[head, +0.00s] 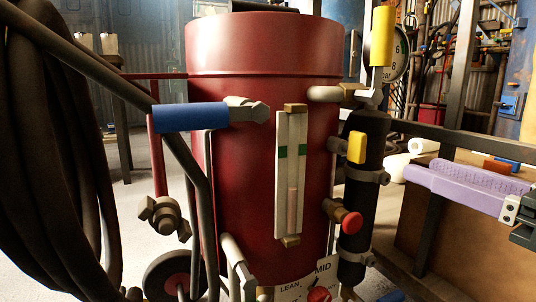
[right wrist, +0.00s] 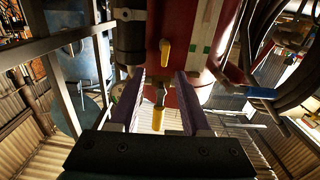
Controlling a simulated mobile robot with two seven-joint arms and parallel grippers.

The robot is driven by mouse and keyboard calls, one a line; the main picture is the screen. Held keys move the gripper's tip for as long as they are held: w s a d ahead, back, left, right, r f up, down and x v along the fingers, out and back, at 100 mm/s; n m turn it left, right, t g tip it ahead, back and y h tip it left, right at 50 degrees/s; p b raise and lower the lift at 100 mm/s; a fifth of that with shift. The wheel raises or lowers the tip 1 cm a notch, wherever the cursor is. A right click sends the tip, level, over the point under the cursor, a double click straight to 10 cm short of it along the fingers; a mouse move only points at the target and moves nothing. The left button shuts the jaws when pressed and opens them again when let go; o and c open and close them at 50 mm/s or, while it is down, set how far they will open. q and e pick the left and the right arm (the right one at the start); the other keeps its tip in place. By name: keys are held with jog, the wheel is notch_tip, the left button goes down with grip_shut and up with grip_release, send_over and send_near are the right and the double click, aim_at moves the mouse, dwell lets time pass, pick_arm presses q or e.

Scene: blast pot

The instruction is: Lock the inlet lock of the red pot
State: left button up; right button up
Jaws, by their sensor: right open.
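The red pot (head: 260,110) stands upright in the middle of the head view. Its fittings include a blue lever handle (head: 190,117) at left, an upright yellow handle (head: 382,36) at top right, a small yellow handle (head: 356,147) below it and a red knob (head: 351,222). I cannot tell which is the inlet lock. My right gripper (head: 415,172) is open, with purple fingers, right of the pot and apart from it. In the right wrist view, yellow handles show beyond and between the fingers (right wrist: 158,78); nothing is visibly gripped. My left gripper is out of view.
A black cylinder (head: 365,190) is clamped along the pot's right side. Thick black hoses (head: 55,150) hang at left. A metal frame rail (head: 480,140) and a brown box (head: 475,245) are at right, near my right gripper. A wheel (head: 170,275) is low at left.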

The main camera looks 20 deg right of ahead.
aim_at(364, 150)
jog(key=w, duration=0.3)
jog(key=w+a, duration=0.1)
jog(key=w, duration=0.2)
jog(key=w+b, duration=0.1)
jog(key=w, duration=0.1)
jog(key=shift+w+a, duration=0.3)
jog(key=shift+w, duration=0.1)
jog(key=shift+w+a, duration=0.15)
jog(key=shift+w, duration=0.45)
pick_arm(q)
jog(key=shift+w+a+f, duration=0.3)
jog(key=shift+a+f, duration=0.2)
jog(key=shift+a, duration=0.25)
pick_arm(e)
jog(key=shift+w, duration=0.1)
jog(key=c, duration=0.7)
grip_shut()
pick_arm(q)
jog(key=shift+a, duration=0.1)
